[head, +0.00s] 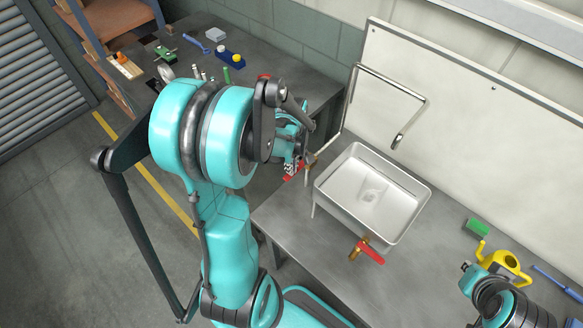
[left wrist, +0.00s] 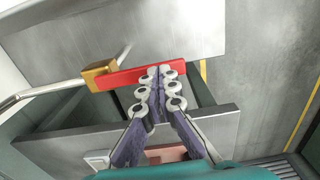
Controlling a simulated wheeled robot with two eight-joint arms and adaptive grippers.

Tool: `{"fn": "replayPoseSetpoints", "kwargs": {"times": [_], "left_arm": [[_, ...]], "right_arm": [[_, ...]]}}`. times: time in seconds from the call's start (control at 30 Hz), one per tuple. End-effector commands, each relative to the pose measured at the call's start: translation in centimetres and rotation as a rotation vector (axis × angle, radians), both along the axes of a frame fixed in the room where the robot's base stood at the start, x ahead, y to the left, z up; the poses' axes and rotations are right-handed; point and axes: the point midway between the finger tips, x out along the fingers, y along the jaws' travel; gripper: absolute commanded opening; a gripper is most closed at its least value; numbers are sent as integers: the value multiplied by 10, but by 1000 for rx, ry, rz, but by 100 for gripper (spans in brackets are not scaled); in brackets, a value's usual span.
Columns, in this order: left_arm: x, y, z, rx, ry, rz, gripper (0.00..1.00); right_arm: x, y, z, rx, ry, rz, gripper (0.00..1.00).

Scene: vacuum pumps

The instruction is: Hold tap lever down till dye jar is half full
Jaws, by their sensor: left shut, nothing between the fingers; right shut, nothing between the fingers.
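A red tap lever (head: 294,175) on a brass fitting (head: 311,158) stands left of the sink, on the pipe to the bent spout (head: 397,141). In the left wrist view the red lever (left wrist: 130,74) runs from its brass block (left wrist: 99,71) to my left fingertips (left wrist: 160,74). My left gripper (head: 289,166) is shut and empty, its tips over the lever's free end; I cannot tell whether they touch. A faint clear shape (head: 373,194) in the sink may be the jar; its fill cannot be made out. My right gripper (head: 467,267) is shut and empty at the lower right.
A green block (head: 477,228) and yellow watering can (head: 502,260) are near my right gripper. Small tools lie on the back-left bench (head: 262,62).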

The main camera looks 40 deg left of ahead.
Motion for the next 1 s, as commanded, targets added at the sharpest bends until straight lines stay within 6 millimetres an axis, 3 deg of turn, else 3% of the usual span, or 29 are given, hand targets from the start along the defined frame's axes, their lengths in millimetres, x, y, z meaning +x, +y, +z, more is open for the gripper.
{"fn": "replayPoseSetpoints", "kwargs": {"times": [1.0], "left_arm": [[-6, 1, -15, -14, -160, 2, 0]], "right_arm": [[0, 0, -17, 0, 0, 0, 0]]}}
